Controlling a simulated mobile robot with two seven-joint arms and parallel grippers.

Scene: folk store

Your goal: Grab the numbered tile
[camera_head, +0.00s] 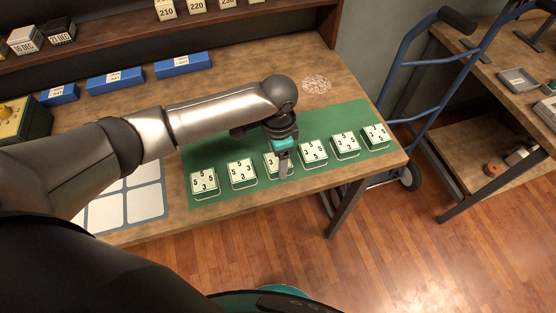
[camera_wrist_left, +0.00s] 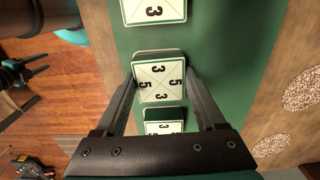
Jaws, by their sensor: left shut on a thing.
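Several white numbered tiles with green edges stand in a row on a green mat (camera_head: 342,115). My left gripper (camera_head: 284,168) is over the third tile from the left (camera_head: 270,161) and partly hides it in the head view. In the left wrist view, the fingers of my left gripper (camera_wrist_left: 163,88) are shut on the sides of this tile (camera_wrist_left: 158,83), whose face shows 3s and 5s split by diagonal lines. Neighbouring tiles show above (camera_wrist_left: 152,11) and below (camera_wrist_left: 163,127) it. A dark gripper-like part, perhaps my right gripper, shows small at the left edge of the wrist view; its jaws are unclear.
A white gridded board (camera_head: 128,207) lies left of the mat. Blue boxes (camera_head: 116,79) stand along the back below a shelf (camera_head: 120,42) with number and date blocks. A pile of small pale bits (camera_head: 317,84) lies behind the mat. A blue hand truck (camera_head: 402,60) stands right.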

